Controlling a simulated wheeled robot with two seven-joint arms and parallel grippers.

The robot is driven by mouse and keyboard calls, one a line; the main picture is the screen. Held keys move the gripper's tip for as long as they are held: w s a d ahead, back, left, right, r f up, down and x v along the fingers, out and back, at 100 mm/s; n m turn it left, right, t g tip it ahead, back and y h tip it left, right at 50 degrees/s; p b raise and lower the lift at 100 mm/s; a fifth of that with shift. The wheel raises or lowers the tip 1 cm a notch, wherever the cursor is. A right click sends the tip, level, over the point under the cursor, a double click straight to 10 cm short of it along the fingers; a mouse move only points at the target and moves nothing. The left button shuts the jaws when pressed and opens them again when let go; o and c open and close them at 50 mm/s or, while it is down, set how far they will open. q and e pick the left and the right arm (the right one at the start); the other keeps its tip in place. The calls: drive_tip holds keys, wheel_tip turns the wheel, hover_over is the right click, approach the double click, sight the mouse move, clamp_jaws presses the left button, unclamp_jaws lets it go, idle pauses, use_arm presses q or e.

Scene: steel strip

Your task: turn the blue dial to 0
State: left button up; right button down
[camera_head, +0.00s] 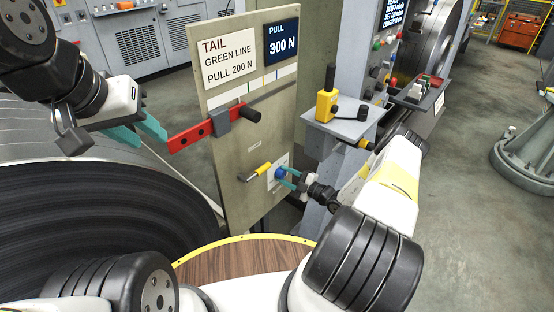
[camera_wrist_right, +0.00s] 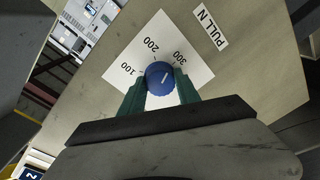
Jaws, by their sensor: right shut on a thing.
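The blue dial (camera_head: 280,172) sits on a white scale plate low on the beige panel (camera_head: 245,140). In the right wrist view the dial (camera_wrist_right: 160,78) shows a white mark slanting toward the 300 label. The labels 100, 200 and 300 show; no 0 is visible. My right gripper (camera_head: 283,174) is shut on the dial, with a teal finger (camera_wrist_right: 134,97) on one side and another (camera_wrist_right: 185,90) on the other. My left gripper (camera_head: 153,139) is open, its teal fingertips apart near the left end of a red bar (camera_head: 195,135).
A blue display (camera_head: 282,45) reads PULL 300 N, beside a white TAIL sign (camera_head: 230,62) reading PULL 200 N. A yellow-handled lever (camera_head: 257,170) is just left of the dial. A grey shelf with a yellow block (camera_head: 326,105) stands to the right. A dark coil (camera_head: 90,215) is at left.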

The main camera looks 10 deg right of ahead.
drive_tip(key=n, duration=0.4)
drive_tip(key=shift+n, duration=0.3)
drive_tip(key=n, duration=0.3)
drive_tip(key=shift+s+h, duration=0.1)
drive_tip(key=shift+h, duration=0.2)
drive_tip(key=n, duration=0.4)
drive_tip(key=shift+n, duration=0.3)
drive_tip(key=n, duration=0.3)
drive_tip(key=shift+n+h, duration=0.3)
drive_tip(key=n, duration=0.4)
drive_tip(key=shift+f+t, duration=0.1)
drive_tip(key=shift+t, duration=0.2)
drive_tip(key=n, duration=0.3)
drive_tip(key=shift+n, duration=0.4)
drive_tip(key=n, duration=0.3)
drive_tip(key=shift+s+f+t, duration=0.1)
drive_tip(key=shift+t, duration=0.2)
drive_tip(key=shift+n, duration=1.9)
